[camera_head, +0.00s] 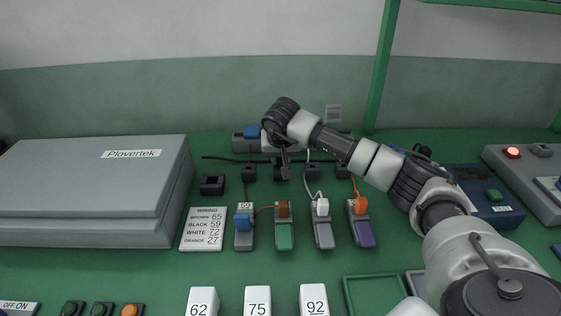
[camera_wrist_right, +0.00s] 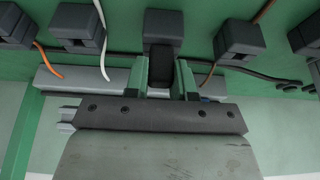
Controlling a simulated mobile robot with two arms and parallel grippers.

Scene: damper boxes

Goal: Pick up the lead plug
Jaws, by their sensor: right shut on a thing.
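My right gripper (camera_head: 285,172) is over the row of dark socket blocks in the head view. In the right wrist view its fingers (camera_wrist_right: 165,82) are shut on a black lead plug (camera_wrist_right: 164,66). The plug sits right at a dark socket block (camera_wrist_right: 163,27); I cannot tell whether it is still seated. My left gripper is not in view.
A wiring card (camera_head: 203,230) lies left of the small boxes. A large grey case (camera_head: 90,190) fills the left. Numbered white blocks (camera_head: 257,300) and a green tray (camera_head: 373,291) are at the front. A blue device (camera_head: 490,205) stands right.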

